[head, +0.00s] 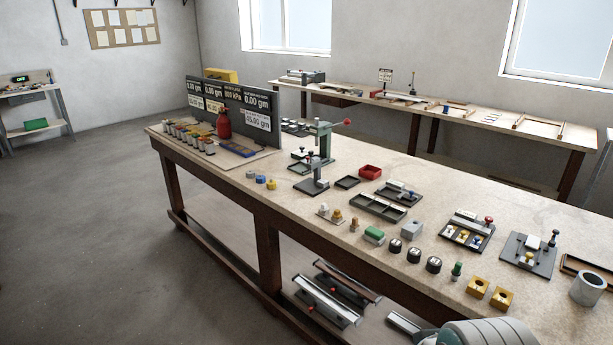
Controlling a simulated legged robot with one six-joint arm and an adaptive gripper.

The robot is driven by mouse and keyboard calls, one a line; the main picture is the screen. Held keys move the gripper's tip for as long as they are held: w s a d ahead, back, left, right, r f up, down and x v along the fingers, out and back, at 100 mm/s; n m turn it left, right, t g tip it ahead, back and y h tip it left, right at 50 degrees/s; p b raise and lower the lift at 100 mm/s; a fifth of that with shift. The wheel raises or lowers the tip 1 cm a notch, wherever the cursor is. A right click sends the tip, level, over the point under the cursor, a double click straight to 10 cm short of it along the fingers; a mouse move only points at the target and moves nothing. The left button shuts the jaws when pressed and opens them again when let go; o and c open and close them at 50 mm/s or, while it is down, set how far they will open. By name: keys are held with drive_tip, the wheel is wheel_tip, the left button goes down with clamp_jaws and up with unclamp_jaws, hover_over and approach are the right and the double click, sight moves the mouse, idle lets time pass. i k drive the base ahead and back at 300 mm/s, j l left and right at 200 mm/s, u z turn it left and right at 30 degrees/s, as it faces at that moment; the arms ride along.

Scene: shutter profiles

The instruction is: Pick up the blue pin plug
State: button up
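A small blue plug (260,179), which appears to be the blue pin plug, stands near the front edge of the long workbench, toward its far left end. It is between a yellow plug (271,184) on its right and a grey-blue one (250,174) on its left. The three stand close together, and their pins are too small to make out. A rounded grey part of my own body shows at the bottom right edge, well away from the plug. I cannot make out any gripper fingers.
The long bench (225,168) carries a dark display panel (230,97), a red bottle (223,124), a green press (325,143), trays, black knobs and yellow blocks (478,287). Metal profiles (325,300) lie on the lower shelf. The floor (90,230) in front is clear at left.

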sight(259, 180)
drive_tip(key=i+j+z, duration=0.5)
drive_tip(key=j+z, duration=0.25)
drive_tip(key=i+j+z, duration=0.2)
drive_tip(key=z, duration=0.15)
drive_tip(key=i+j+z, duration=0.1)
drive_tip(key=j, duration=0.45)
drive_tip(key=i+j+z, duration=0.1)
drive_tip(key=j, duration=0.45)
drive_tip(key=i+j+z, duration=0.1)
drive_tip(key=j, duration=0.45)
drive_tip(key=i+j+z, duration=0.1)
drive_tip(key=j, duration=0.45)
drive_tip(key=i+j, duration=0.1)
drive_tip(key=j, duration=0.85)
drive_tip(key=i+j, duration=0.15)
drive_tip(key=j, duration=0.35)
drive_tip(key=i+j, duration=0.1)
drive_tip(key=j, duration=0.4)
